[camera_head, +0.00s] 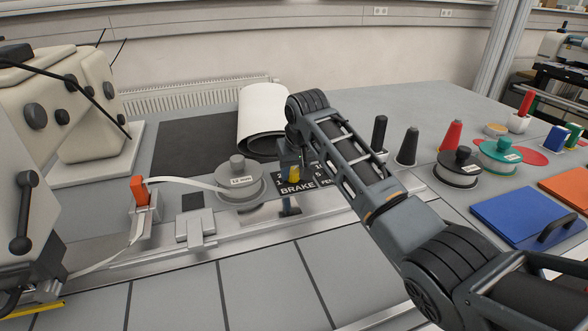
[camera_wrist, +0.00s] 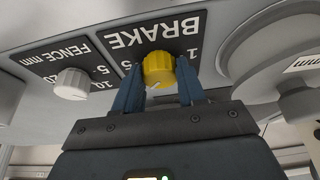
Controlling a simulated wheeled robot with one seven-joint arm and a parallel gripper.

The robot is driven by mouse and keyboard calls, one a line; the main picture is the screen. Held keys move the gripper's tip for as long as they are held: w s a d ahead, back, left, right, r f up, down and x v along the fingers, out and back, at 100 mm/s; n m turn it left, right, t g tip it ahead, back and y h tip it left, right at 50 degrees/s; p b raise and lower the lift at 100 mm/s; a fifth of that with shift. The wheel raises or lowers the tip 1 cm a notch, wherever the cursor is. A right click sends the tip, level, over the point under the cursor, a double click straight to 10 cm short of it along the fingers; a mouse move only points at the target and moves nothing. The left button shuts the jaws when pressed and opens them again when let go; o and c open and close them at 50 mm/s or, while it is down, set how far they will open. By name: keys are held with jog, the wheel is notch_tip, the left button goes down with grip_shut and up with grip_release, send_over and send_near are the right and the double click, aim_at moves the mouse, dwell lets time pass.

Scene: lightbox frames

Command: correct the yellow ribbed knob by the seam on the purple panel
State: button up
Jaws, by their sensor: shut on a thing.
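A yellow ribbed knob (camera_wrist: 158,71) sits on a black panel marked BRAKE (camera_wrist: 172,30); the panel looks black, not purple. A white pointer line shows on the knob's near side in the wrist view. Figures 1 and 5 are printed beside it. My gripper (camera_wrist: 158,64) has one blue finger on each side of the knob and is shut on it. In the head view the knob (camera_head: 293,173) shows small beneath my wrist, and my arm hides part of the panel. I see no clear seam by the knob.
A white knob (camera_wrist: 72,84) on a FENCE mm panel (camera_wrist: 66,56) stands beside the yellow one. A grey tape reel (camera_head: 238,182) stands close to the left. A white roll (camera_head: 262,115) lies behind. Spools, cones and a blue tray (camera_head: 525,216) are at the right.

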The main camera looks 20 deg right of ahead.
jog(key=o, duration=1.1)
jog(key=shift+c, duration=0.2)
jog(key=v, duration=0.7)
jog(key=shift+s+r+b, duration=0.2)
jog(key=shift+r+b, duration=0.15)
jog(key=shift+b, duration=0.05)
